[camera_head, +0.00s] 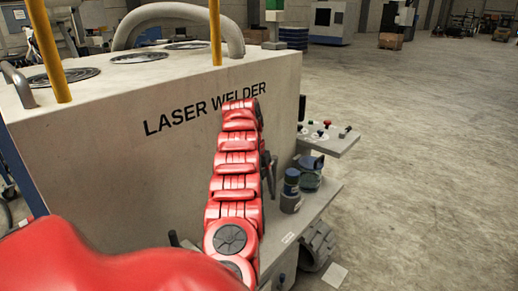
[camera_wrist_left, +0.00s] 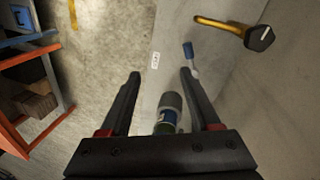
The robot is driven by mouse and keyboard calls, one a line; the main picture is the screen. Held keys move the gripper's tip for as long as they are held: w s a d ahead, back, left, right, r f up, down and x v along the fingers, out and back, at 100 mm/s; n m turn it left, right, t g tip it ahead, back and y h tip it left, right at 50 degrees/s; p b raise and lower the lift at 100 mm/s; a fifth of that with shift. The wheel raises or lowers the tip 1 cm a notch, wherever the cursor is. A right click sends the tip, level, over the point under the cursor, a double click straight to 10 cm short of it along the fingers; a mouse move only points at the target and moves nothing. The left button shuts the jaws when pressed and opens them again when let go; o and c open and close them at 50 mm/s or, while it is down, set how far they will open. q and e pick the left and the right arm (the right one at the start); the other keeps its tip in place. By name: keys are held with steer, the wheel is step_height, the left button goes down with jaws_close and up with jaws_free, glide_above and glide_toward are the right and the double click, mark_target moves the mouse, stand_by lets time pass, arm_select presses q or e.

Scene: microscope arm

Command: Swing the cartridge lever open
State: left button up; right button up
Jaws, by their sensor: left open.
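What looks like the cartridge lever, a short pale rod with a blue grip (camera_wrist_left: 188,50), shows in the left wrist view just beyond the tip of the right-hand finger. I cannot tell whether they touch. My left gripper (camera_wrist_left: 161,74) is open, with nothing held between its fingertips. A grey, green-banded cylinder (camera_wrist_left: 169,112) shows between the fingers, nearer the palm. In the head view, blue-and-dark cylinders (camera_head: 291,183) stand on the side shelf of the laser welder (camera_head: 140,165). My red arm hides part of that area. My right gripper is not in view.
A small upper shelf (camera_head: 340,143) carries red and green knobs. A yellow bar with a black end (camera_wrist_left: 235,30) lies at the top right of the wrist view. An orange-and-blue rack (camera_wrist_left: 40,75) stands at its left. The floor (camera_head: 420,170) right of the welder is clear.

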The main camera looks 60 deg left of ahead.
arm_select(q)
steer(key=shift+a, duration=0.1)
